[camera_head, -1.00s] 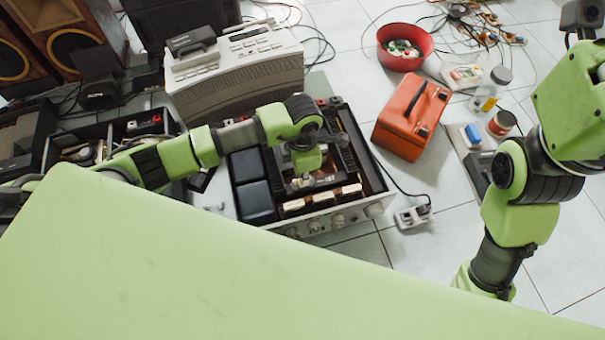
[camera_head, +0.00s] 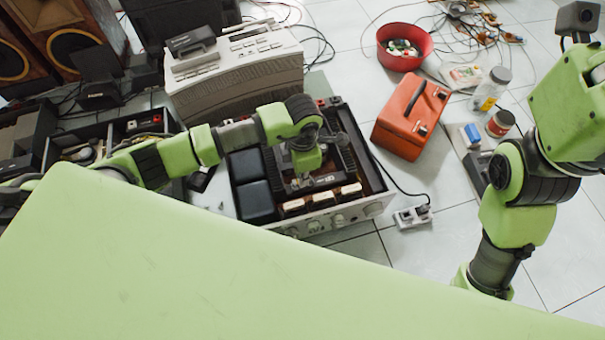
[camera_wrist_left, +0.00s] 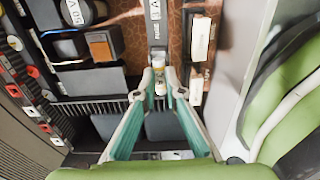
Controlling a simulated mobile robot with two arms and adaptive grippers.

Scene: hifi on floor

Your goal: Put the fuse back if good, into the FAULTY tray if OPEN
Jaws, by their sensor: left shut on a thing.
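The open amplifier (camera_head: 350,213) sits on the floor, its inside facing up. My left gripper (camera_head: 304,180) reaches down into it in the head view. In the left wrist view my left gripper (camera_wrist_left: 160,80) is shut on a small cylindrical fuse (camera_wrist_left: 160,87) with a pale body and a shiny end. The fuse's fingertips-side surroundings are a brown circuit board (camera_wrist_left: 130,35) and a narrow grey strip. I cannot tell whether the fuse touches a holder. The fuse is too small to make out in the head view. No tray marked FAULTY can be read. My right gripper is out of view.
A red bowl (camera_head: 405,62) with small parts, an orange case (camera_head: 411,115), jars (camera_head: 491,90) and a power strip (camera_head: 412,217) stand right of the amplifier. A beige machine (camera_head: 235,70) is behind it. Cables cross the tiled floor.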

